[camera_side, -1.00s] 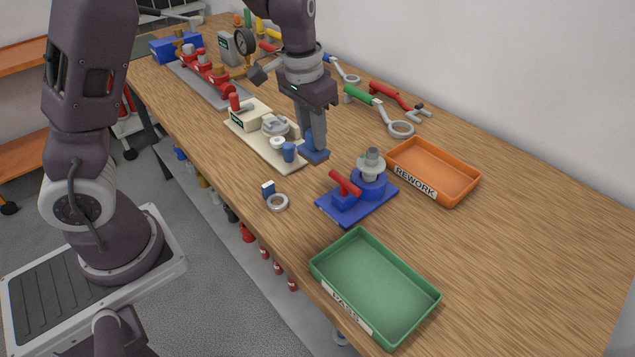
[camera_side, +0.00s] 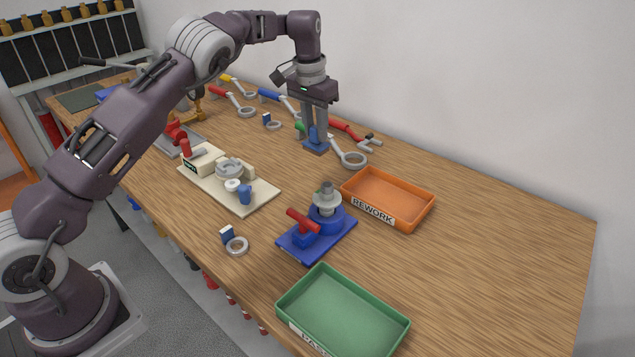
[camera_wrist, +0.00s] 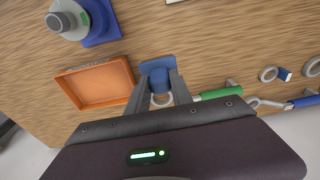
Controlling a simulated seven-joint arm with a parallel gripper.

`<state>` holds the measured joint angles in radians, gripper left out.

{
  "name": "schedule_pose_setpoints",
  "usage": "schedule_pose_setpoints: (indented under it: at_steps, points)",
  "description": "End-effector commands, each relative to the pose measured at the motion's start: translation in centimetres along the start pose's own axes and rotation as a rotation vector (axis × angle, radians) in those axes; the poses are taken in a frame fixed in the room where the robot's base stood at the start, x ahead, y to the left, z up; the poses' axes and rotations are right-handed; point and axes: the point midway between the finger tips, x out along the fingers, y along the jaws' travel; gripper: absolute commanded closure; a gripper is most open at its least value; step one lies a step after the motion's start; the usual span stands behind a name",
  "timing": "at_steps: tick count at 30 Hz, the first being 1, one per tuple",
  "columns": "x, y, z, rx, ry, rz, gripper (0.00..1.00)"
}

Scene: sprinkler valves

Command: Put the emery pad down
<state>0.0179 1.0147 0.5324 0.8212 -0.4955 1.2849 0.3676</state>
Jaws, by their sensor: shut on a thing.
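The emery pad (camera_side: 317,147) is a flat blue block with a blue grip on top. My gripper (camera_side: 314,134) is shut on that grip and points down at the far side of the bench, left of the orange tray. In the wrist view the pad (camera_wrist: 158,66) sits between my fingertips (camera_wrist: 159,80), roughly level. I cannot tell whether its underside touches the bench or hangs just above it. The green-handled ring wrench (camera_side: 351,158) lies close by and is partly hidden behind the pad and fingers.
The orange REWORK tray (camera_side: 346,187) stands to the right, the green PASS tray (camera_side: 405,326) at the front. A blue valve fixture (camera_side: 290,246) and a cream fixture (camera_side: 258,200) stand nearer. Bench is bare between the cream fixture and pad. Other ring wrenches (camera_side: 247,112) lie behind.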

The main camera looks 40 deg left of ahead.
Motion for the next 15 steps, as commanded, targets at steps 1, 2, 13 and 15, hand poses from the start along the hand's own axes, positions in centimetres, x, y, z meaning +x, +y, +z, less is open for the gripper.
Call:
schedule_pose_setpoints:
  at_steps: [1,2,13,15]
  points:
    - [0.1,0.1,-0.2,0.007,0.001,0.001,1.00]
    - [0.4,0.2,-0.3,0.010,0.000,0.002,1.00]
    - [7.1,0.3,0.4,0.014,0.000,0.003,1.00]
    - [8.3,0.2,0.6,0.014,-0.001,0.002,1.00]
